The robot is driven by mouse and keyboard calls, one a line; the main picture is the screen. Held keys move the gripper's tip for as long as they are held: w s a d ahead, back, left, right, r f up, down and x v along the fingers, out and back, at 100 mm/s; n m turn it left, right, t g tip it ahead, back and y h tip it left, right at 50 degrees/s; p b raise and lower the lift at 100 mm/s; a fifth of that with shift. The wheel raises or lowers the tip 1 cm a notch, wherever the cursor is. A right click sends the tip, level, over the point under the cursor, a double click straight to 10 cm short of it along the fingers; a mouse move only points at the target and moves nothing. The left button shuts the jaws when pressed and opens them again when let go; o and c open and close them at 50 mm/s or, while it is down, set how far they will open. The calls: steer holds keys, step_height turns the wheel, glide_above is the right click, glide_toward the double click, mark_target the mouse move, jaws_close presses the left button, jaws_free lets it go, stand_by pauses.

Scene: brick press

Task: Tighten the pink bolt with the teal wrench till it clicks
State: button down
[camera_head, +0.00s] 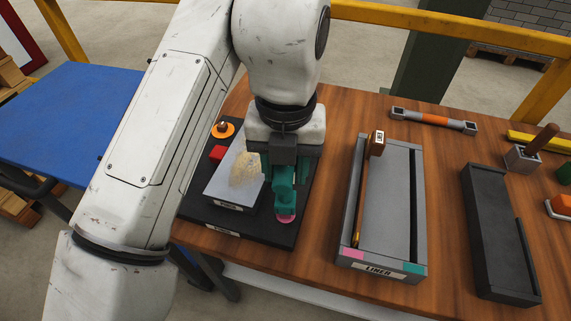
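The teal wrench (284,195) points down toward the front edge of a black base plate (268,234). My gripper (284,169) is at the wrench's upper part and appears shut on it, though the fingers partly hide the grip. The pink bolt (286,219) shows as a pink rim just below the wrench's lower end, near the plate's front right. The wrench end covers most of the bolt, and I cannot tell if it sits around the bolt or just above it.
A grey block (228,194) with a tan patch, a red block (217,153) and an orange ring with a knob (222,130) are left of my gripper. A grey liner tray (402,215) and a black tray (492,220) stand to the right, with bare wood between them.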

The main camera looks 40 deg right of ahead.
steer(key=shift+r+p, duration=1.15)
steer(key=shift+r, duration=0.5)
